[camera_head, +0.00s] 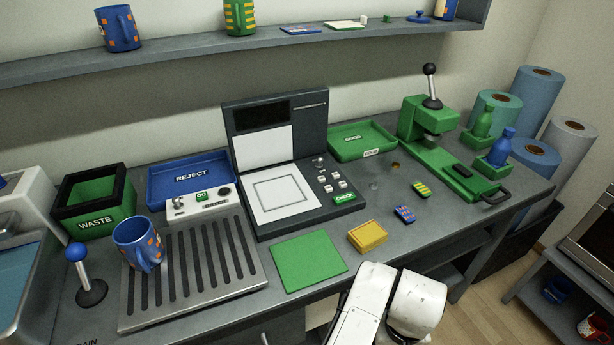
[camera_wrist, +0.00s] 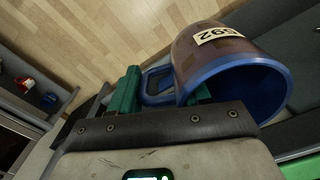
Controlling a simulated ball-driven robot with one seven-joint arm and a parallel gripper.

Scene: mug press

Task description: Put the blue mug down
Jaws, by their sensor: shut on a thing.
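In the wrist view a mug with a blue inside and rim (camera_wrist: 262,88) has a brownish outer wall with a pale label reading 592. It lies tilted, its mouth towards the lower right. My gripper (camera_wrist: 163,88) has green fingers, and they are shut on the mug's blue handle. In the head view my gripper and this mug are hidden; only white links of my arm show at the bottom. Another blue mug with orange squares (camera_head: 140,244) stands on the slotted metal grate (camera_head: 240,284) at the left.
A green mat (camera_head: 308,262) lies bare at the counter's front, with a yellow box (camera_head: 367,236) right of it. The press plate unit (camera_head: 283,195), blue reject tray (camera_head: 192,190), green tray (camera_head: 360,136) and green press (camera_head: 440,150) stand behind. Most of the grate's right part is clear.

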